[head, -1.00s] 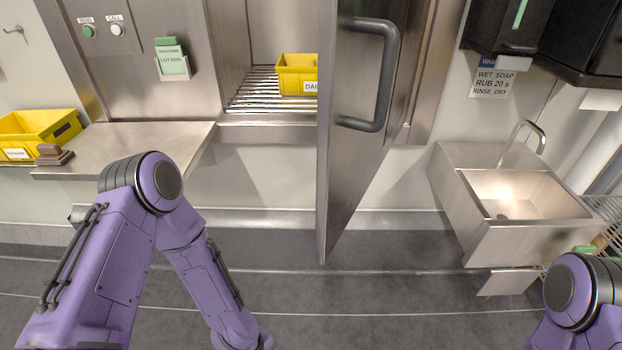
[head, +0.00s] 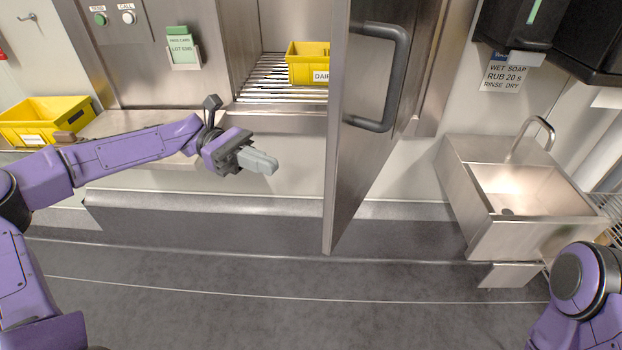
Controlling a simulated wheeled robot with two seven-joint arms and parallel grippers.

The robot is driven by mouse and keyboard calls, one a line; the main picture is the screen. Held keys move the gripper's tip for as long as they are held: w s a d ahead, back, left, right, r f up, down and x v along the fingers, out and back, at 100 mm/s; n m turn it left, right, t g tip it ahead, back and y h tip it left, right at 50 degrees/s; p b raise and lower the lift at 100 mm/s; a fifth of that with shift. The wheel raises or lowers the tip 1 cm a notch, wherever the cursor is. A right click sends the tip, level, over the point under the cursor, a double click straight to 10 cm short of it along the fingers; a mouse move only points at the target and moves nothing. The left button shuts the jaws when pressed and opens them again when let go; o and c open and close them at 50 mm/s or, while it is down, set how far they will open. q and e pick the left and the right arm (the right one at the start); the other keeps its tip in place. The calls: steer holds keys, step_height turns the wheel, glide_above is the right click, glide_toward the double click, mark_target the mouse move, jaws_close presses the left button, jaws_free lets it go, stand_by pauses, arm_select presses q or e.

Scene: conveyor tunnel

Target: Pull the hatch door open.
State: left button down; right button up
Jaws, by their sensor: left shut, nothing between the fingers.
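The hatch door (head: 352,170) is a steel panel that stands swung out from the wall opening, seen nearly edge-on. Its dark D-shaped handle (head: 400,80) is on the face turned to the right. Behind it, the hatch opening shows a roller bed (head: 268,85) with a yellow bin (head: 308,66) partly hidden by the door. My left gripper (head: 268,163) is shut and empty, in front of the ledge below the opening, left of the door and apart from it. My right arm shows at the lower right; its gripper is out of view.
A steel shelf (head: 130,122) on the left has a yellow bin (head: 48,118) beside it. A steel sink (head: 530,190) with a tap stands on the right, below dark dispensers (head: 515,25). The floor in front of the door is clear.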

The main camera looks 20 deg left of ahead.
arm_select(q)
steer(key=s+d+p, duration=0.1)
steer(key=s+d, duration=0.1)
steer(key=d, duration=0.8)
arm_select(e)
steer(key=shift+r, duration=0.85)
